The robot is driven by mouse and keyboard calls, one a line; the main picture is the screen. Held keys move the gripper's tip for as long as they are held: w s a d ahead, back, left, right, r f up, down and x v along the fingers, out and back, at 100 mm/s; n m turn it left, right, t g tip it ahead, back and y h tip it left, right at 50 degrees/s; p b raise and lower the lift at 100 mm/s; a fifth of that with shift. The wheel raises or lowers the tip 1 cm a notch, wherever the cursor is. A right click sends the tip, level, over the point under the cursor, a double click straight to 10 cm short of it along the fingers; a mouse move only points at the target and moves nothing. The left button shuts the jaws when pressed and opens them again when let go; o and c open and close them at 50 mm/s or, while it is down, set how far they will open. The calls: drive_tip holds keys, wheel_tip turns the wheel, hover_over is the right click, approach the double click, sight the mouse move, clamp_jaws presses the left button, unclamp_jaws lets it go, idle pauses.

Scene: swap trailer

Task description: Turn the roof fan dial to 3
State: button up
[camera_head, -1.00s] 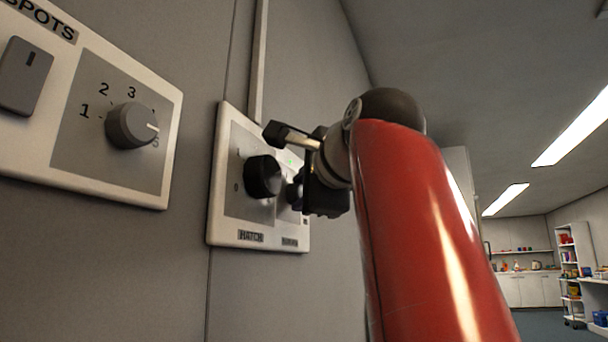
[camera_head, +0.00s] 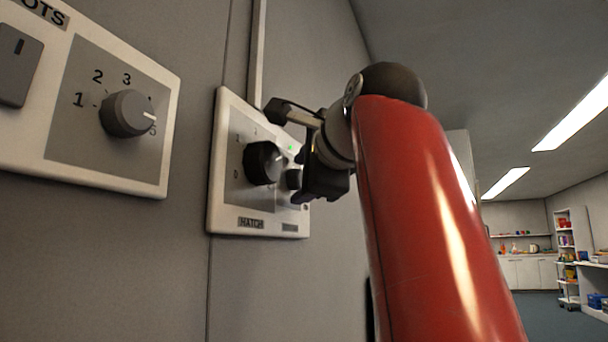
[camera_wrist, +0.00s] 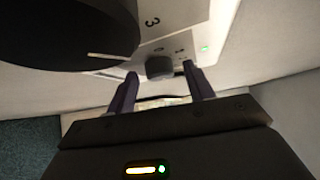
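The label naming the roof fan dial is not readable. A larger black dial (camera_head: 262,163) sits above the HATCH label on the farther white panel (camera_head: 218,205). A smaller black knob (camera_head: 294,179) sits to its right. My gripper (camera_head: 296,150) is in front of this panel, partly hiding its right side. In the wrist view, my gripper (camera_wrist: 161,88) is open and empty, its fingers apart with the small knob (camera_wrist: 159,67) beyond and between them. A large dark dial (camera_wrist: 75,35) with a pale pointer line fills the upper left there, a printed 3 beside it.
A nearer panel (camera_head: 150,183) at left, its sign ending in "OTS", carries a grey numbered dial (camera_head: 127,113) and a rocker switch (camera_head: 18,65). A green light (camera_head: 291,148) glows on the farther panel. Shelves (camera_head: 568,255) stand far off at right.

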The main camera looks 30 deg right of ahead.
drive_tip(key=s, duration=0.7)
drive_tip(key=shift+s+a+r+b, duration=0.35)
drive_tip(key=shift+a+r, duration=0.1)
